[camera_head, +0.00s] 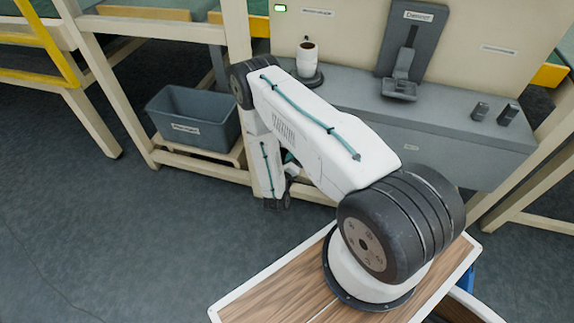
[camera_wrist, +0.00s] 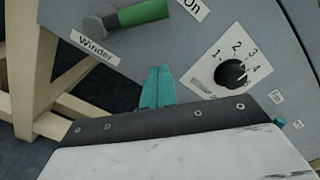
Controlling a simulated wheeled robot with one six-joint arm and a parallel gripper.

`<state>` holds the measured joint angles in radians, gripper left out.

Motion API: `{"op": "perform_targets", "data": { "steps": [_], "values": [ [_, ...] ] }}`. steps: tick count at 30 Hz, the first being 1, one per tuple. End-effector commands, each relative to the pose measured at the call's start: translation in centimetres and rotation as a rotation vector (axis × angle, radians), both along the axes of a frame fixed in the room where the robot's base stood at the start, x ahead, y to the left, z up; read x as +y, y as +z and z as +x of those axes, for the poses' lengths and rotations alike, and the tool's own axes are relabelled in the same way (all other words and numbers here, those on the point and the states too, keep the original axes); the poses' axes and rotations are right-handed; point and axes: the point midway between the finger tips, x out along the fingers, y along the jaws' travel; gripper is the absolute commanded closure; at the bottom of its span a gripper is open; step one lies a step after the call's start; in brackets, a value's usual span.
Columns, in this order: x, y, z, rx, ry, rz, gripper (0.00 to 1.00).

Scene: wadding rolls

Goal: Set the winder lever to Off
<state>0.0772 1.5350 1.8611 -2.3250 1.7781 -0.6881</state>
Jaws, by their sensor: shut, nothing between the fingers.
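The winder lever (camera_wrist: 144,13) shows at the top of the wrist view. It has a green grip and a grey round end at its left. The grip points right and slightly up, towards the white "On" label (camera_wrist: 191,8). The "Winder" label (camera_wrist: 95,47) is below the lever's grey end. No "Off" label is in view. My gripper (camera_wrist: 158,70) has its teal fingers shut together and empty, below the lever's grip and apart from it in the picture. In the head view my arm hides the lever.
A black dial (camera_wrist: 231,73) on a white plate numbered 1 to 4 is right of my fingers. In the head view, a grey bin (camera_head: 195,120) stands on a low shelf at left. A cup (camera_head: 307,60) and a dark stand (camera_head: 408,45) are on the grey console (camera_head: 450,135).

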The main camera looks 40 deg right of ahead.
Motion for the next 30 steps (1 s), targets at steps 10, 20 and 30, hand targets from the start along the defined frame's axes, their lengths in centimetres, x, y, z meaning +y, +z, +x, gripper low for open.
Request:
{"op": "perform_targets", "data": {
  "steps": [10, 20, 30],
  "values": [
    [0.1, 2.3, 3.4, 0.0, 0.001, -0.001, 1.0],
    [0.4, 2.6, 3.7, 0.0, 0.001, -0.001, 1.0],
    [1.9, 2.9, 4.9, 0.023, 0.02, -0.022, 1.0]
  ]
}}
